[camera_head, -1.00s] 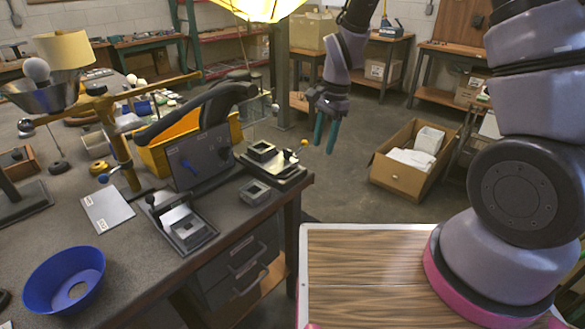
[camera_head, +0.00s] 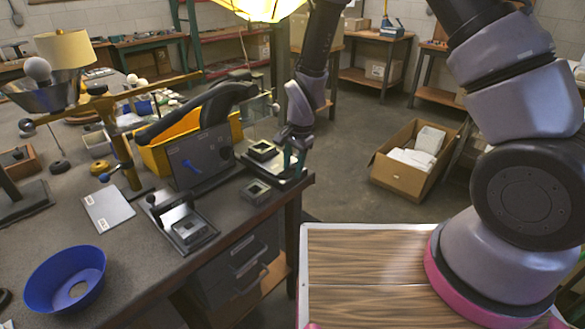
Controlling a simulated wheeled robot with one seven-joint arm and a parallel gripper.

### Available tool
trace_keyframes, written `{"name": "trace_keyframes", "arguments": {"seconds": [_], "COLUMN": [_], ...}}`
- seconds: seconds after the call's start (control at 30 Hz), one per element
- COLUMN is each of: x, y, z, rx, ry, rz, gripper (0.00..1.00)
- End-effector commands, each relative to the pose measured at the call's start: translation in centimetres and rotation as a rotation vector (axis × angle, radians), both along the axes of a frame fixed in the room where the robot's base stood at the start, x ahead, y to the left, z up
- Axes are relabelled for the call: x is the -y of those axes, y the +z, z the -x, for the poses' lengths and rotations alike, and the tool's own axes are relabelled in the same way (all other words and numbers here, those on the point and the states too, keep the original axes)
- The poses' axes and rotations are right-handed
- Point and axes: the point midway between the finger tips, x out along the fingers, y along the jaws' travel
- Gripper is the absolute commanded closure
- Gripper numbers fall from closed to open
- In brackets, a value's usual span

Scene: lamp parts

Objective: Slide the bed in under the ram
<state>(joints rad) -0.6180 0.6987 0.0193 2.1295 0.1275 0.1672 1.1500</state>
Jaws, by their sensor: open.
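The bed looks to be the dark flat slide (camera_head: 283,181) at the bench's right corner, with a square black-framed block (camera_head: 262,150) on it. My gripper (camera_head: 294,166), with teal fingers, is open and low over the bed's right end. It covers the yellow knob there, and I cannot tell whether the fingers touch it. An upright dark grey panel (camera_head: 200,158) with a blue lever stands left of the bed. I cannot make out the ram clearly.
A second square block (camera_head: 256,192) sits in front of the bed. A small black-handled fixture (camera_head: 185,228), a white-grey plate (camera_head: 107,209) and a blue bowl (camera_head: 65,282) lie to the left. A yellow bin (camera_head: 165,155) stands behind the panel. An open cardboard box (camera_head: 405,178) is on the floor.

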Motion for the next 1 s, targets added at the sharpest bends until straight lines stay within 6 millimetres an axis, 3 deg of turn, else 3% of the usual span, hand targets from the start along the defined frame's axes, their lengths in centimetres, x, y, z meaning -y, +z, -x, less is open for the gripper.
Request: {"name": "trace_keyframes", "arguments": {"seconds": [0.37, 0.4, 0.5, 0.53, 1.0], "x": [-0.13, -0.13, -0.13, -0.12, -0.11], "y": [-0.84, -0.83, -0.83, -0.82, -0.80], "z": [-0.12, -0.11, -0.11, -0.12, -0.12], "rx": [0.001, 0.001, 0.001, 0.001, 0.001], "ry": [0.000, 0.000, 0.000, 0.000, -0.001], "rz": [-0.001, -0.001, -0.001, -0.001, -0.001], "gripper": [0.54, 0.58, 0.96, 1.00, 1.00]}}
